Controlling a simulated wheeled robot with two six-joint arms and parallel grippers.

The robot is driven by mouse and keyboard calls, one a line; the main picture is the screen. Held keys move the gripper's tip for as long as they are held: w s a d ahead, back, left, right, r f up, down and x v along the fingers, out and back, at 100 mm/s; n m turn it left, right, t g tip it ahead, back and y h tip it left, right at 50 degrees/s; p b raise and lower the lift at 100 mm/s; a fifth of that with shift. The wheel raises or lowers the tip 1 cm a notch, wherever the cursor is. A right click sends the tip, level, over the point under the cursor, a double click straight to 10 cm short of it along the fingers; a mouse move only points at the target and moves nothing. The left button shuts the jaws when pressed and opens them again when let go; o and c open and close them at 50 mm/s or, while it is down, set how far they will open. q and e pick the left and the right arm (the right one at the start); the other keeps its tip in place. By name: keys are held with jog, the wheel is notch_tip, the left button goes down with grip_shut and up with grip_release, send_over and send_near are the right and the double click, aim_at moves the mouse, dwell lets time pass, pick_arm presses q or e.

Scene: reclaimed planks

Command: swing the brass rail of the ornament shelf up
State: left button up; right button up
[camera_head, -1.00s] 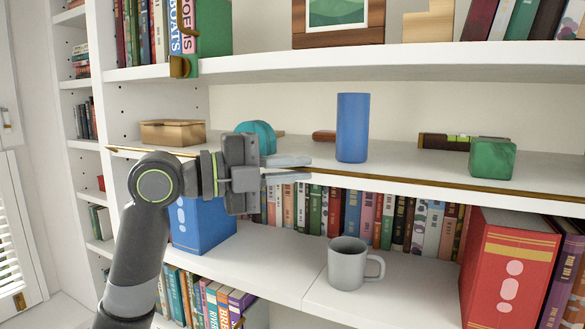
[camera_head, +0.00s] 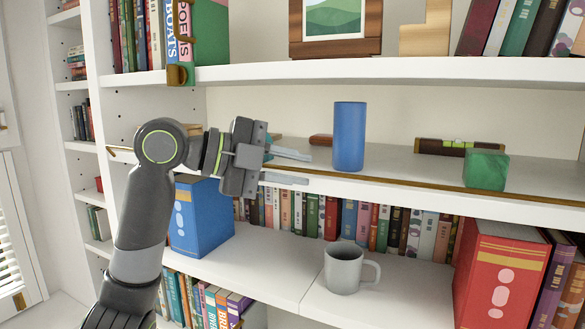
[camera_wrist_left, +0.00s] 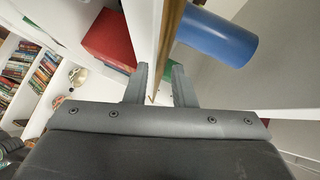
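The brass rail (camera_head: 400,184) runs low along the front edge of the white ornament shelf (camera_head: 420,196). Its left end (camera_head: 122,149) shows beyond my arm; the stretch behind my wrist is hidden. My left gripper (camera_head: 308,169) is at the shelf's front edge, left of the blue cylinder, its fingers apart, one above and one below the rail's height. In the left wrist view the rail (camera_wrist_left: 174,25) runs down toward the space between the fingertips (camera_wrist_left: 160,82). I see no contact with the rail. My right gripper is in neither view.
On the shelf stand a blue cylinder (camera_head: 349,137), a green block (camera_head: 486,169) and a spirit level (camera_head: 447,146). The shelf above (camera_head: 400,70) overhangs. Below are a grey mug (camera_head: 345,268), a blue binder (camera_head: 202,217) and a red binder (camera_head: 497,275).

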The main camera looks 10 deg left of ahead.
pick_arm(q)
jog(key=shift+o, duration=0.5)
jog(key=shift+s, duration=0.1)
jog(key=shift+a, duration=0.1)
jog(key=shift+a, duration=0.2)
jog(key=b+v, duration=0.7)
jog(key=v, duration=1)
jog(key=shift+d, duration=0.1)
